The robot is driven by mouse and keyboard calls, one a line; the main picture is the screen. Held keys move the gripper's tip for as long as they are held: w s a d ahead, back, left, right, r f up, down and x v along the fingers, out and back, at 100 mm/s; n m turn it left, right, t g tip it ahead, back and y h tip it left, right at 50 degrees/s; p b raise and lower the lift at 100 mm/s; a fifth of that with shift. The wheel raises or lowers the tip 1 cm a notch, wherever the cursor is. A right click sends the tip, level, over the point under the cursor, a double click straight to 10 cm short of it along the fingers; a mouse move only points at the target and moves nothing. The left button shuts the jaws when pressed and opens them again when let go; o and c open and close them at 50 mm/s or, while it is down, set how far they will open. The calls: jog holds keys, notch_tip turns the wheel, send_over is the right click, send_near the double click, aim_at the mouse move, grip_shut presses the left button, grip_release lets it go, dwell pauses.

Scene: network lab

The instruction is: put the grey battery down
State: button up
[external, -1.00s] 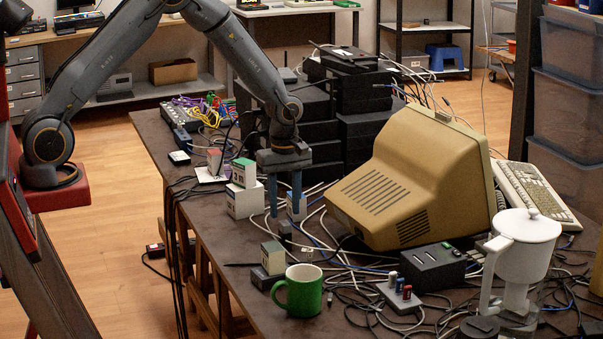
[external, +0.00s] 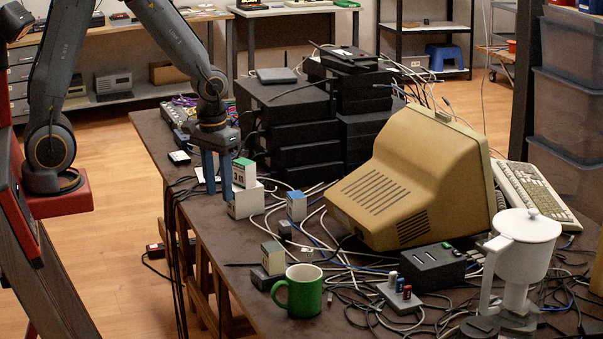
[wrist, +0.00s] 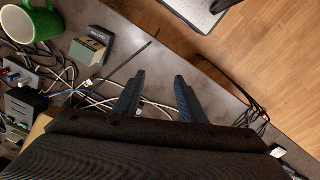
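My gripper (external: 217,180) hangs over the left part of the cluttered table, its blue fingers pointing down and apart. In the wrist view, the fingers (wrist: 157,90) have nothing between them. A small dark grey block (external: 285,229), which looks like the grey battery, sits on the table beside a white-and-blue block (external: 297,206). It is right of and nearer the camera than my gripper, well clear of the fingers. Another dark grey block (external: 264,280) lies beside a green-and-beige block (external: 272,257); I cannot tell for sure which one the task means.
A white block (external: 246,203) and a green-topped block (external: 244,173) stand close right of my fingers. Black boxes (external: 290,135) are stacked behind; a beige monitor (external: 400,180) stands right. A green mug (external: 300,291) is near the front edge. Cables cover much of the table (external: 220,240).

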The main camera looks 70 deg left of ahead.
jog(key=s+m, duration=0.5)
jog(key=s, duration=0.2)
jog(key=shift+s+d+f, duration=0.2)
jog(key=shift+s+d, duration=0.05)
jog(key=shift+d, duration=0.05)
dwell(0.7)
